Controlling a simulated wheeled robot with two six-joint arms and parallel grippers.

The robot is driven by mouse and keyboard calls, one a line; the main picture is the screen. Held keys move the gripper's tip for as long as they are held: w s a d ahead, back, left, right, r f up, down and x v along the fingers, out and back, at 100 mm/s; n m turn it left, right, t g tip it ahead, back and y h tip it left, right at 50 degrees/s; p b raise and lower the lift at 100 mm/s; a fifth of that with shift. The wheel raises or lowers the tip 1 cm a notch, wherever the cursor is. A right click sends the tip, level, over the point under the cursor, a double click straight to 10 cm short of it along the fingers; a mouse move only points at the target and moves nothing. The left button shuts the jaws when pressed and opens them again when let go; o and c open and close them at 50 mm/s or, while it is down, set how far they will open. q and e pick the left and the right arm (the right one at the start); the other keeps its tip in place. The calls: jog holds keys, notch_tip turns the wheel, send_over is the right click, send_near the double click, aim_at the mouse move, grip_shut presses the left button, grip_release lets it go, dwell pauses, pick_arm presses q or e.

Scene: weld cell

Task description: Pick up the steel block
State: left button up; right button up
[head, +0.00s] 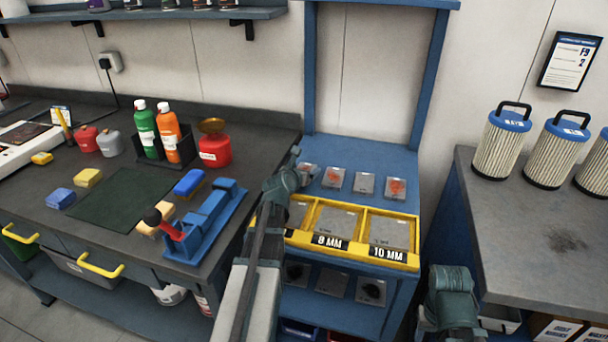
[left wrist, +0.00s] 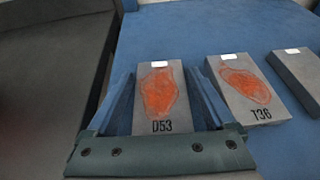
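A grey steel block marked D53 (left wrist: 165,95), with an orange patch and a white tag, lies on a blue surface in the left wrist view. My left gripper (left wrist: 160,100) has its two blue fingers on either side of it, with a narrow gap at the right finger. A second block, T36 (left wrist: 245,88), with an orange patch, lies just right of that finger. A plain grey block (left wrist: 298,75) is further right. In the head view my left gripper (head: 293,165) is at the left end of the block row. My right gripper (head: 450,285) is low at right; its fingers are hidden.
The blue stand (head: 350,152) carries the row of blocks. Below it is a yellow-framed tray (head: 352,254) with labelled plates. A dark bench (head: 40,190) with bottles and a blue vise-like tool (head: 208,222) is at left; filter canisters (head: 500,145) stand at right.

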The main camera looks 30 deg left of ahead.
pick_arm(q)
grip_shut()
dwell(0.5)
notch_tip(320, 180, up, 10)
jog(key=p, duration=1)
